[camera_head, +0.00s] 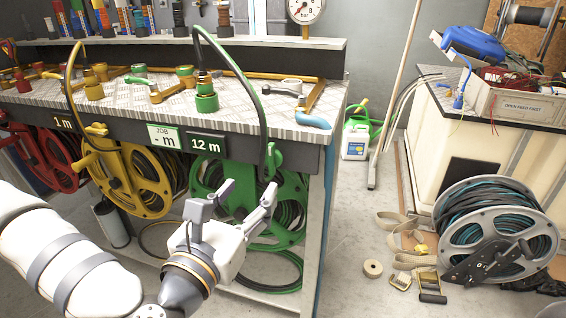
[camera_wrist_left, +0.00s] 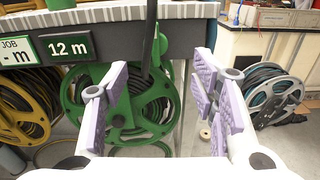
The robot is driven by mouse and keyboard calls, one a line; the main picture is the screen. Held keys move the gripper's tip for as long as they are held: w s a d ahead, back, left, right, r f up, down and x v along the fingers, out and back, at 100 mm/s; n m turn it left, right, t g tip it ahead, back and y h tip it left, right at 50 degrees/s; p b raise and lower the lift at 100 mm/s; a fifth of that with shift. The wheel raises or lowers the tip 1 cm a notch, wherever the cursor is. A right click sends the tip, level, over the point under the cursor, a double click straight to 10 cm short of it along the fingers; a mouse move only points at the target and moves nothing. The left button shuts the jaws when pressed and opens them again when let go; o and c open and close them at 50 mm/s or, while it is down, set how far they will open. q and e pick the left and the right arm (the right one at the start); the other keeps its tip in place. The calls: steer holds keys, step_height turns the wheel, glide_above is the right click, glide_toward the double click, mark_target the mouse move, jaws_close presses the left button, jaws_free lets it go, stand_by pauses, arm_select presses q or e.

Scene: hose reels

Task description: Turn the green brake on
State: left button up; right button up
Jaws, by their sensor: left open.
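The green hose reel (camera_head: 290,194) hangs under the workbench, wound with dark hose. It also shows in the wrist view (camera_wrist_left: 112,101). A green fitting (camera_head: 270,158) sits at its top, by the lower end of a dark hose; it also shows in the wrist view (camera_wrist_left: 161,47). I cannot tell for sure whether this is the brake. My left gripper (camera_head: 246,197) is open and empty in front of the reel, its fingers pointing towards it and partly covering it. In the wrist view the reel shows mostly between its fingers (camera_wrist_left: 160,88). My right gripper is not in view.
A yellow reel (camera_head: 148,179) and a red reel (camera_head: 55,160) hang to the left. The bench top (camera_head: 235,120) carries brass and green valves above. The bench's right leg (camera_head: 315,230) stands beside the green reel. A loose grey reel (camera_head: 497,232) and straps lie on the floor at right.

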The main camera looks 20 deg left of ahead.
mark_target(270, 155)
arm_select(q)
steer(key=w, duration=1.2)
steer(key=shift+a+r, duration=0.1)
steer(key=shift+r, duration=0.15)
steer(key=shift+y, duration=0.3)
steer(key=c, duration=1.2)
